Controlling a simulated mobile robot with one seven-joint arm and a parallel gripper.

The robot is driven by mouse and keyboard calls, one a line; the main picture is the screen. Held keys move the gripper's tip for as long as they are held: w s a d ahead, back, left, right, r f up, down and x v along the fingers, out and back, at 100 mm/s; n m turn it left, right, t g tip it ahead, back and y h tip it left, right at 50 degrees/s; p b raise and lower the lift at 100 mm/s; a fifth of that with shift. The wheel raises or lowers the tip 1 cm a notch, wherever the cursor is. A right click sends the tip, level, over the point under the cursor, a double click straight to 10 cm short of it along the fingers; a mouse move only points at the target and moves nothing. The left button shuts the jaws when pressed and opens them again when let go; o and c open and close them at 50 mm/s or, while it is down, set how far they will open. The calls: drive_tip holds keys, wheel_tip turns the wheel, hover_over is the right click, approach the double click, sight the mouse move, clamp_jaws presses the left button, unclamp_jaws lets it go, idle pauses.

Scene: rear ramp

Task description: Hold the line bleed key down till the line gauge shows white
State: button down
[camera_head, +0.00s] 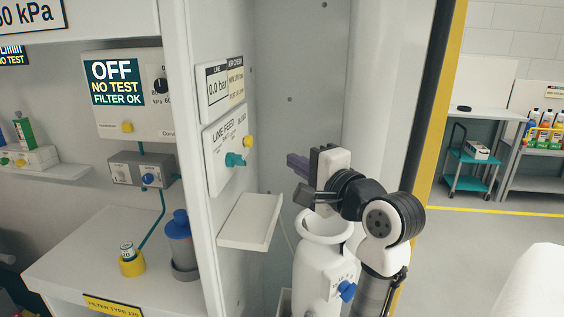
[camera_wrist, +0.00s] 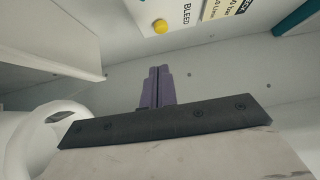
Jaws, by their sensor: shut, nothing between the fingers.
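The line feed panel (camera_head: 226,145) is on the side wall of the bay. The yellow bleed key (camera_head: 248,141) sticks out at its right edge, above a teal valve handle (camera_head: 235,160). In the wrist view the yellow key (camera_wrist: 160,26) is beside the word BLEED. The line gauge (camera_head: 217,88) above the panel has a pale, whitish face reading 0.0 bar. My gripper (camera_head: 292,163) is to the right of the panel, its purple fingers pointing left. In the wrist view its fingers (camera_wrist: 158,70) are together and empty, apart from the key.
A white shelf (camera_head: 250,222) juts out below the panel. A white cylinder (camera_head: 322,265) with a collar and blue knob stands beneath my arm. An air check card (camera_head: 236,80) adjoins the gauge. A yellow-edged post (camera_head: 435,110) rises at right.

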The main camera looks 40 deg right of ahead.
drive_tip(key=shift+s+r, duration=0.1)
drive_tip(key=shift+s, duration=1.2)
